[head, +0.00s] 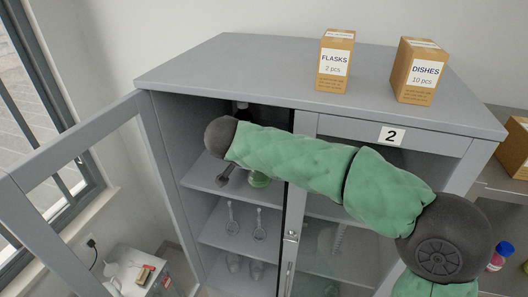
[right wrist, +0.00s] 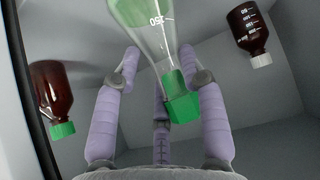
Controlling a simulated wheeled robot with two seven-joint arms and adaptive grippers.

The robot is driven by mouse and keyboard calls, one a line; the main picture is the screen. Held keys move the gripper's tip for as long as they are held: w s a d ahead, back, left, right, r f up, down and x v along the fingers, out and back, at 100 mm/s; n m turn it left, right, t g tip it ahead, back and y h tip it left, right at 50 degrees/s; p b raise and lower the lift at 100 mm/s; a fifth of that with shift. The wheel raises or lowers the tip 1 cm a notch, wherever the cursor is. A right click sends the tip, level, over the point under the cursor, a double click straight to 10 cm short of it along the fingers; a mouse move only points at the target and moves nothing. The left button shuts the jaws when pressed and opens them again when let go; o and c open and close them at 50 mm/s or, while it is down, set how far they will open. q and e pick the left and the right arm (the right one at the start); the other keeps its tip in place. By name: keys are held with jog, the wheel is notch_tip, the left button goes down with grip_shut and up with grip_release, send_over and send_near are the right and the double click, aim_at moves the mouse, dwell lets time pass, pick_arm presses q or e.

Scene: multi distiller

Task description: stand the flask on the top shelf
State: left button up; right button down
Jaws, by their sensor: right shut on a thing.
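In the head view my right arm reaches into the open left side of the grey cabinet (head: 260,75). The right gripper (head: 228,173) is partly hidden below my wrist there, with the flask's green part (head: 259,180) beside it, near an upper shelf (head: 205,178). My left gripper is out of view.
The right wrist view shows a brown bottle with a green cap (right wrist: 50,95) and a brown bottle with a white cap (right wrist: 248,28). The left door (head: 75,140) stands open. Glassware (head: 232,222) stands on a lower shelf. Boxes (head: 335,62) sit on top.

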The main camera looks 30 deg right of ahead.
jog(key=shift+w+d+p, duration=0.15)
jog(key=shift+w+d, duration=0.3)
jog(key=shift+d, duration=0.2)
jog(key=shift+w+d+p, duration=0.15)
jog(key=shift+w+d, duration=0.3)
jog(key=shift+d, duration=0.15)
jog(key=shift+w+d+f, duration=0.15)
jog(key=shift+w+d, duration=0.05)
jog(key=shift+d, duration=0.05)
jog(key=shift+f, duration=0.6)
jog(key=c, duration=0.7)
grip_release()
jog(key=shift+f, duration=0.1)
